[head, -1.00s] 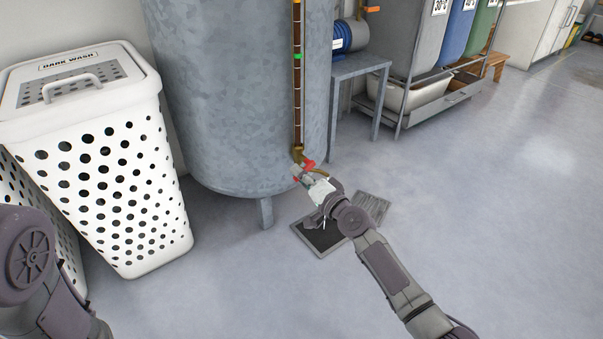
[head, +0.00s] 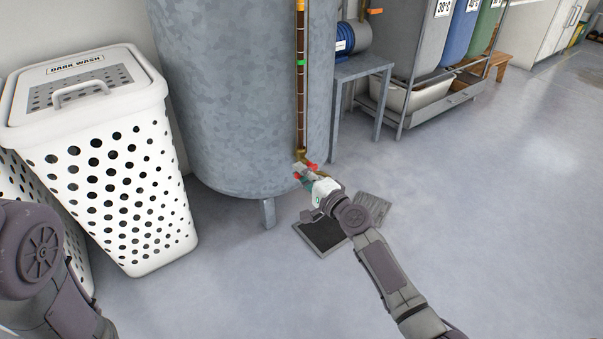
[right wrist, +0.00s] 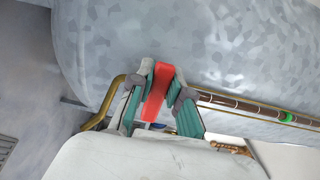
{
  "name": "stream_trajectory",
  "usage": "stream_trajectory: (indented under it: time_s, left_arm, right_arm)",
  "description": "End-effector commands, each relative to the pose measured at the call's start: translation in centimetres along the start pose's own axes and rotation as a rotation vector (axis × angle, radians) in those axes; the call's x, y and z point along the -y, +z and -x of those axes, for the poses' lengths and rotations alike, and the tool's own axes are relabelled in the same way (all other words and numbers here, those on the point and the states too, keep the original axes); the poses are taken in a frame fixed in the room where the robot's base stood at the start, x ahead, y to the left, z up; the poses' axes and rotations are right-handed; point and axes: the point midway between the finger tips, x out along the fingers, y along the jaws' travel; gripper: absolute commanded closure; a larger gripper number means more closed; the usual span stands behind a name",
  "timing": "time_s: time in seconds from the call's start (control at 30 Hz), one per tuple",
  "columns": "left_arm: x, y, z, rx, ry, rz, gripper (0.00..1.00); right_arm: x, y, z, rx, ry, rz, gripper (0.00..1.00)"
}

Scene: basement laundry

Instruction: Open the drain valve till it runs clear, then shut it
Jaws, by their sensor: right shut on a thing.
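The drain valve's red lever (head: 312,167) is at the foot of the grey galvanised tank (head: 245,100). My right gripper (head: 303,173) is shut on this lever, which shows between its teal-lined fingers in the right wrist view (right wrist: 157,92). A brass spout (right wrist: 104,106) curves down beside the fingers. A sight tube (head: 301,105) with brown content and a green marker (head: 301,63) rises above the valve. I cannot tell whether water runs from the spout. My left arm shows at the lower left, but its gripper is out of view.
A dark floor drain opening (head: 321,238) lies below the valve, with a slotted grate (head: 372,207) beside it. A white "DARK WASH" hamper (head: 115,180) stands left of the tank. A metal stand (head: 362,68) with a blue motor is to the right. Floor at right is clear.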

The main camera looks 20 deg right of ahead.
Motion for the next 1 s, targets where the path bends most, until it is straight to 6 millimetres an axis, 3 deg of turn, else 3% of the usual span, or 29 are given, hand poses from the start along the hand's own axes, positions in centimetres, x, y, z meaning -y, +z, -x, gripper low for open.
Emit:
stream_trajectory:
  time_s: [0.2, 0.23, 0.4, 0.77, 1.0]
  left_arm:
    - [0.0, 0.0, 0.0, -0.001, 0.001, 0.000, 0.34]
    - [0.0, 0.0, 0.0, -0.001, 0.001, 0.000, 0.34]
    - [0.0, 0.0, -0.1, -0.004, 0.003, -0.001, 0.34]
    - [0.0, -0.2, -0.2, -0.011, 0.003, -0.002, 0.34]
    - [0.0, -0.1, -0.2, -0.008, 0.003, -0.001, 0.34]
  right_arm:
    - [0.0, -0.2, 0.0, -0.005, -0.001, -0.005, 1.00]
    - [0.0, -0.2, 0.0, -0.005, -0.001, -0.005, 0.81]
    - [0.0, -0.1, 0.0, -0.003, -0.001, -0.003, 0.56]
    - [0.0, -0.1, 0.5, -0.001, -0.001, -0.001, 0.56]
    - [-0.2, -0.1, 4.7, -0.001, 0.002, 0.000, 0.56]
